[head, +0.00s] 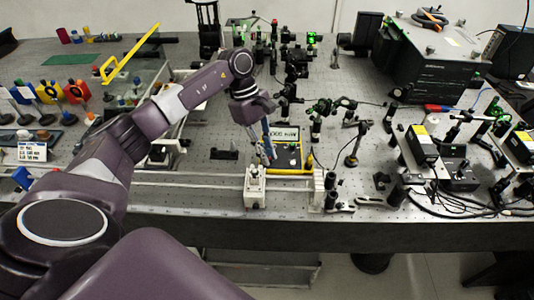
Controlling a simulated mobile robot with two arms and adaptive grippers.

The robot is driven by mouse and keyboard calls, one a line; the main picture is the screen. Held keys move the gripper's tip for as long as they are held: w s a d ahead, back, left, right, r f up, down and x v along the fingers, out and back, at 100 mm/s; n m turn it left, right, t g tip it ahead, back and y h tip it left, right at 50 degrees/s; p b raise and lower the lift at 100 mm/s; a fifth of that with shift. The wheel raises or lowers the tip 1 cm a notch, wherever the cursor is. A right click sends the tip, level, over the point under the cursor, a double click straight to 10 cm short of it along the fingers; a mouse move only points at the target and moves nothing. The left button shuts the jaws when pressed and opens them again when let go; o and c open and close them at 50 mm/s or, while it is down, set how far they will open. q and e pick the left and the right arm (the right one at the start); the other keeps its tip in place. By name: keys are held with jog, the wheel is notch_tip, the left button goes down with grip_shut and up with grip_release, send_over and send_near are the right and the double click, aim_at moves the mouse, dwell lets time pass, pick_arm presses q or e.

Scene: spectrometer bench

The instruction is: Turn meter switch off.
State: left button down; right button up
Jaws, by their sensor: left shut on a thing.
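The meter (288,157) is a small dark box with yellow edging and a pale display panel (283,134) reading what looks like "000 mW". It sits on the optical bench near its front middle. My left gripper (270,154) comes down from above at the left part of the meter's face. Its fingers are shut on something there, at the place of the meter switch. The switch itself is hidden by the fingers, so its position cannot be told. My right gripper is not in view.
A white block (255,188) stands on a rail in front of the meter. Posts and optics (318,122) crowd the bench behind and right of it. A large black instrument (430,62) stands at the back right. Coloured parts (48,92) fill the left side.

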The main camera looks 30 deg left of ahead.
pick_arm(q)
jog(key=n+t+b, duration=0.1)
jog(key=n+b, duration=0.1)
jog(key=n, duration=0.1)
jog(key=shift+s+f, duration=0.15)
jog(key=n+b, duration=0.1)
jog(key=n+t+b, duration=0.1)
jog(key=n, duration=0.1)
jog(key=shift+s+n+t+y+b, duration=0.1)
jog(key=shift+n+t+y+b, duration=0.2)
jog(key=n+t+b, duration=0.1)
jog(key=n+b, duration=0.1)
jog(key=n, duration=0.2)
jog(key=shift+s+d+y, duration=0.1)
jog(key=shift+d+y, duration=0.05)
jog(key=shift+y, duration=0.25)
jog(key=shift+r+n+t+y+b, duration=0.2)
jog(key=shift+n+t+y+b, duration=0.15)
jog(key=shift+n+b, duration=0.6)
jog(key=shift+n, duration=0.35)
jog(key=c, duration=1.9)
grip_release()
